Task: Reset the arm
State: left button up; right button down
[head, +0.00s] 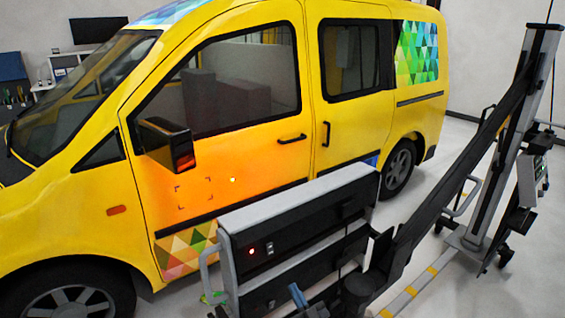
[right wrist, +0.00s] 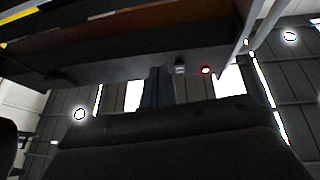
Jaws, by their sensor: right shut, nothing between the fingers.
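My right gripper (head: 297,294) shows at the bottom of the head view, as small blue-grey fingers in front of the black face of a grey lamp-like panel unit (head: 300,199). In the right wrist view the gripper (right wrist: 157,88) points up at the unit's dark underside, with its fingers together and nothing between them. A red light and a small switch on the unit show just right of the fingertips. I cannot tell whether the fingers touch the unit. My left gripper is not in view.
The unit hangs on a dark arm (head: 455,165) from a wheeled stand (head: 495,185) at the right. A yellow van (head: 250,150) stands close behind it, its front door glowing orange. A grey handle (head: 207,270) sticks out at the unit's left.

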notch_tip(320, 180, down, 8)
jog(key=w+d+g+h, duration=0.2)
jog(key=w+g+h, duration=0.1)
jog(key=g+h, duration=0.2)
jog(key=s+d+f+m+g+h, duration=0.2)
jog(key=s+d+f+g+h, duration=0.3)
jog(key=f, duration=0.3)
jog(key=s+d+f+g, duration=0.1)
jog(key=s+f+g, duration=0.2)
jog(key=s, duration=0.9)
jog(key=s+d+f+m+g, duration=0.1)
jog(key=s+d+f+g, duration=0.1)
jog(key=s+f, duration=0.5)
jog(key=s+d+f+m+g, duration=0.1)
jog(key=s+f, duration=0.5)
jog(key=s, duration=1.1)
jog(key=d+g, duration=0.1)
jog(key=g, duration=0.1)
jog(key=shift+s+g+h, duration=0.3)
jog(key=shift+s, duration=0.1)
